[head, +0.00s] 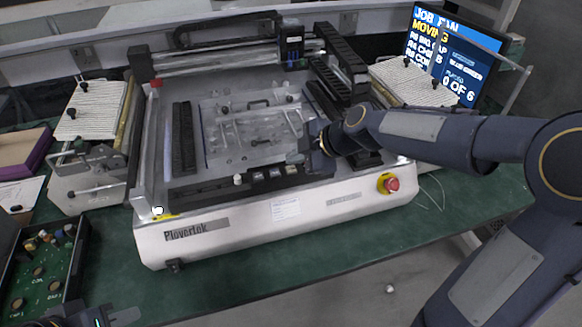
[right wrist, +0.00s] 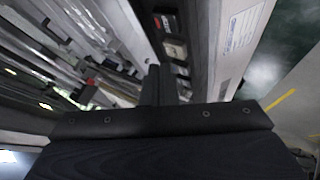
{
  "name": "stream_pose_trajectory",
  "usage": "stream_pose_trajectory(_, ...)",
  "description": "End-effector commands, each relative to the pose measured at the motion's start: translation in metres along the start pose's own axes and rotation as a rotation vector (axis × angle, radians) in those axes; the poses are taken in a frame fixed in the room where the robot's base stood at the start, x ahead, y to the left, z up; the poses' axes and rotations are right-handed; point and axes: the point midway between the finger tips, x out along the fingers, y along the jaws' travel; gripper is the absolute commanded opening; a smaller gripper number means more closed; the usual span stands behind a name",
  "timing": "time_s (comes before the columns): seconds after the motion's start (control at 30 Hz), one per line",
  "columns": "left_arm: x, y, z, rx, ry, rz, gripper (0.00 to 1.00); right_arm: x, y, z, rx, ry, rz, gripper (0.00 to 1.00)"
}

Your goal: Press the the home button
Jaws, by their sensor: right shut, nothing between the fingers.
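A row of small buttons (head: 265,174) sits on the dark front rail of the white Plovertek machine (head: 240,222) in the head view. The row also shows in the right wrist view (right wrist: 172,42). Their labels are too small to read, so I cannot tell which is the home button. My right gripper (head: 306,152) is over the machine's front edge, near the right end of the row. Its fingers (right wrist: 160,84) are together and empty, pointing toward the button panel. My left gripper (head: 122,316) is at the bottom left edge, partly cut off, and its jaw state is unclear.
A red emergency stop (head: 391,184) is on the machine's front right. A box of knobs and parts (head: 38,270) stands at the left, near my left gripper. A screen (head: 450,55) is at the back right. The green bench (head: 300,255) is clear in front.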

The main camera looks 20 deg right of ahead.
Motion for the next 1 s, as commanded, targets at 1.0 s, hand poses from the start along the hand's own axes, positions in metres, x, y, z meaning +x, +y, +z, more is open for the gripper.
stream_pose_trajectory(1.0, -0.02, 0.009, -0.01, 0.0, 0.0, 0.0, 0.23, -0.035, 0.025, -0.025, 0.0, 0.0, 0.0, 0.0)
